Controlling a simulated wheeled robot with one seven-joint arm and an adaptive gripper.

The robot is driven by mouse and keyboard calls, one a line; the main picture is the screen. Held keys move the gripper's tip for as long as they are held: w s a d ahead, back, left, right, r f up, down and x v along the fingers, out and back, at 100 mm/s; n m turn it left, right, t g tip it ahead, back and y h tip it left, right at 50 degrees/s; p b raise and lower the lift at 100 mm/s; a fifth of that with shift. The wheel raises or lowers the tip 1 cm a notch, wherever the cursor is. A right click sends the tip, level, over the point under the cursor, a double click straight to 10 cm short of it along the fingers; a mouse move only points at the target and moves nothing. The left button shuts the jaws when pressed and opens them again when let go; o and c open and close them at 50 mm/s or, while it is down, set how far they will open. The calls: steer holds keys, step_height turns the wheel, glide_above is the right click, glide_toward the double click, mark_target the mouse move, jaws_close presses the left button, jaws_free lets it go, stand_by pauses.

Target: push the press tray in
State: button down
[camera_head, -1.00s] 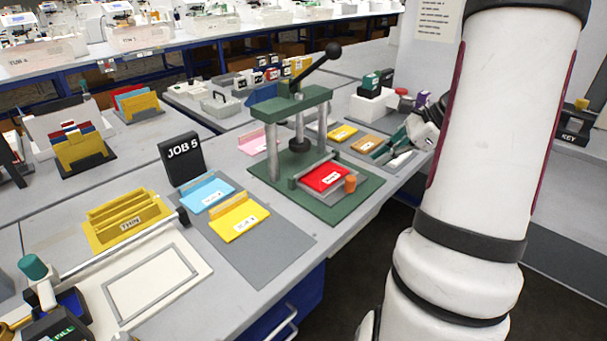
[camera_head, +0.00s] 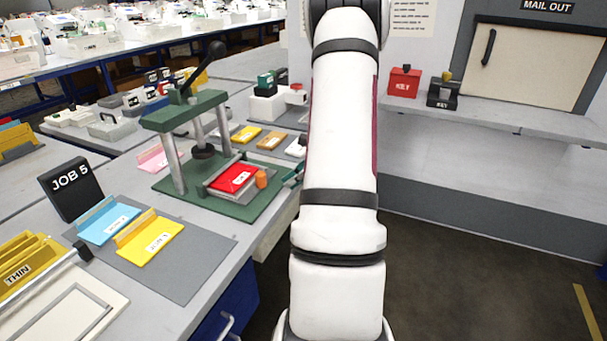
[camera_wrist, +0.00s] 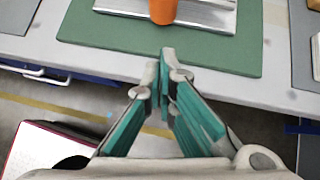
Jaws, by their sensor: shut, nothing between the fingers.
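The press (camera_head: 196,118) has a green frame, a green base and a black-knobbed lever raised up. Its grey tray (camera_head: 214,190) sticks out at the front of the base, with a red card (camera_head: 233,179) on it and an orange knob (camera_head: 261,179) at its outer end. In the wrist view the tray (camera_wrist: 205,14) and the orange knob (camera_wrist: 163,10) are at the top edge, cut off. My gripper (camera_wrist: 165,55) is shut and empty, its tips at the near edge of the green base, apart from the knob. In the head view my arm hides most of it.
Blue (camera_head: 108,221) and yellow (camera_head: 150,238) cards lie on a grey mat left of the press, beside the JOB 5 sign (camera_head: 71,188). Small items stand on the bench behind the press. The floor right of my arm is clear, up to a shelf (camera_head: 480,116).

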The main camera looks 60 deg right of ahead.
steer(key=shift+w+a, duration=0.3)
steer(key=shift+w, duration=0.7)
steer(key=shift+w+a, duration=0.25)
steer(key=shift+w, duration=0.75)
steer(key=w, duration=0.7)
steer(key=w+a, duration=0.1)
steer(key=w, duration=0.2)
steer(key=shift+w, duration=0.2)
